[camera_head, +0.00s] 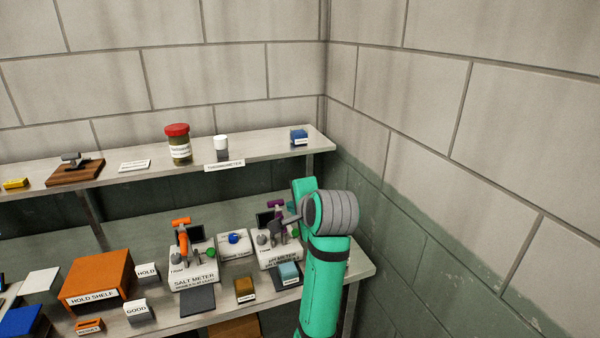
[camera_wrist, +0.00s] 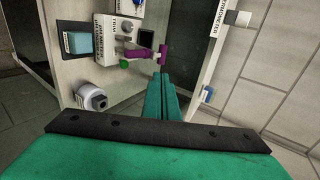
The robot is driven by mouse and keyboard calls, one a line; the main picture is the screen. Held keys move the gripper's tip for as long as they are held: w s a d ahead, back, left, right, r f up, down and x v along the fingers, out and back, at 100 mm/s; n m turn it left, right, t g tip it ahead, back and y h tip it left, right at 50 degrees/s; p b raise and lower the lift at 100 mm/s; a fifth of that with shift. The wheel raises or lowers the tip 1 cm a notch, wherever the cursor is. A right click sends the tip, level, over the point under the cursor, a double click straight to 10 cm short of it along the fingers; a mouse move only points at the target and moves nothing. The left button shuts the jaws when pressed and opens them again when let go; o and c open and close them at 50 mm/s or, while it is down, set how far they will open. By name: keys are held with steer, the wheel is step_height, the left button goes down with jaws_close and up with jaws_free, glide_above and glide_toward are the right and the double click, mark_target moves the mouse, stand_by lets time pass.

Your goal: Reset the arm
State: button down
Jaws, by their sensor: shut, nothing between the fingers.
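My green arm reaches up at the right of the bench in the head view. My gripper (camera_wrist: 164,82) shows in the wrist view with its two green fingers together and nothing between them. In the wrist view the fingertips lie close to the purple part (camera_wrist: 162,55) of the pH meter; I cannot tell if they touch it. The pH meter (camera_head: 281,256) stands at the right end of the bench, partly behind my arm in the head view. Its purple part also shows there (camera_head: 275,203).
An orange hold shelf (camera_head: 98,272) and the salt meter (camera_head: 193,275) stand left on the bench. An upper shelf (camera_head: 110,178) carries a red-lidded jar (camera_head: 178,144), a white-capped container (camera_head: 221,147) and a blue block (camera_head: 299,136). A wall (camera_head: 480,180) rises close right of my arm.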

steer(key=s+d+f+n+t+h, duration=0.15)
steer(key=s+f, duration=0.25)
steer(key=f, duration=0.9)
steer(key=s+d+f+n+h, duration=0.15)
steer(key=s+f, duration=0.25)
steer(key=f, duration=0.9)
steer(key=s+d+f+n, duration=0.1)
steer(key=s+d+f, duration=0.1)
steer(key=s+f, duration=0.6)
steer(key=s+f+n+t, duration=0.15)
steer(key=s+f, duration=0.25)
steer(key=s, duration=0.6)
steer(key=s+r+n, duration=0.3)
steer(key=s+n, duration=0.1)
steer(key=s, duration=0.9)
steer(key=s+r+n+t+h, duration=0.1)
steer(key=s+r+n, duration=0.2)
steer(key=s, duration=1.1)
steer(key=shift+d+r+n, duration=0.25)
steer(key=shift+d+n, duration=0.05)
steer(key=shift+n, duration=0.05)
